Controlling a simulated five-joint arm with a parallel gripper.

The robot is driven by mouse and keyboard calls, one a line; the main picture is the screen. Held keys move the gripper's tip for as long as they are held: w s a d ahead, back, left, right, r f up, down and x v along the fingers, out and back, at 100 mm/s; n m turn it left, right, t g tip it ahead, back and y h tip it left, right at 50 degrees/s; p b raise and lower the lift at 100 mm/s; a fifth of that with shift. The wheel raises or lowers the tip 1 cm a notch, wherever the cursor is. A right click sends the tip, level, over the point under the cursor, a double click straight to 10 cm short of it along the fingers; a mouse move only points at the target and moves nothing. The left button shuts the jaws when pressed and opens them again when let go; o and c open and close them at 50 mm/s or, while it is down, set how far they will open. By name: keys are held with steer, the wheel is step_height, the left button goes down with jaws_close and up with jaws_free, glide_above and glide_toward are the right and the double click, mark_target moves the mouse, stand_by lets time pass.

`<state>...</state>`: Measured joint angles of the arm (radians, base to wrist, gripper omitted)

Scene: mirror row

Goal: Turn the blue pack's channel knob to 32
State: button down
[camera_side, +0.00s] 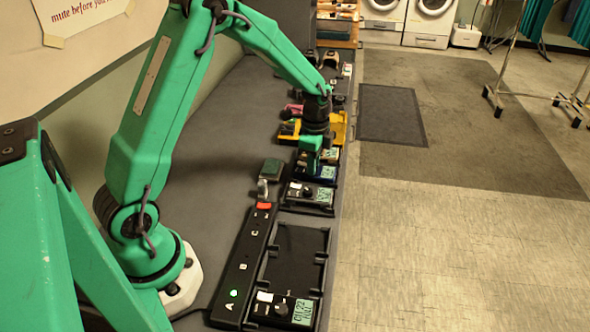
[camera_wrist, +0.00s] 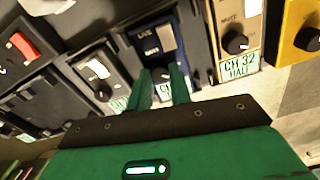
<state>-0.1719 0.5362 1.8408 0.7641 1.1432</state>
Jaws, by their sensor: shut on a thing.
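The blue pack (camera_wrist: 158,30) lies in its slot in the row. Its face carries a light switch plate (camera_wrist: 165,37) and a dark channel knob (camera_wrist: 165,77). My gripper (camera_wrist: 165,80) is shut on that knob, one green finger on each side of it. The blue pack's display is mostly hidden behind my fingers in the wrist view. In the side view the blue pack's greenish display (camera_side: 328,172) shows beside my gripper (camera_side: 313,168), but its number is too small to read.
The tan pack (camera_wrist: 240,15) beside it reads CH 32. A yellow pack (camera_wrist: 300,25) stands beyond it, and a black pack (camera_wrist: 100,72) on the other side. A power strip (camera_side: 246,265) with a red switch and an empty black tray (camera_side: 297,245) lie nearer.

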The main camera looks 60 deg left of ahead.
stand_by(0.3)
steer(key=c, duration=1.5)
jaws_free()
steer(key=shift+c, duration=0.2)
steer(key=shift+r, duration=3.95)
steer(key=s+d+r+n+t, duration=0.3)
steer(key=s+d+r+n, duration=0.2)
steer(key=s+r, duration=0.55)
steer(key=s+d+r+n+t, duration=0.2)
steer(key=s+n, duration=0.4)
steer(key=s, duration=0.6)
steer(key=shift+d+r+t, duration=0.2)
steer(key=shift+d+t, duration=0.1)
steer(key=shift+d, duration=0.1)
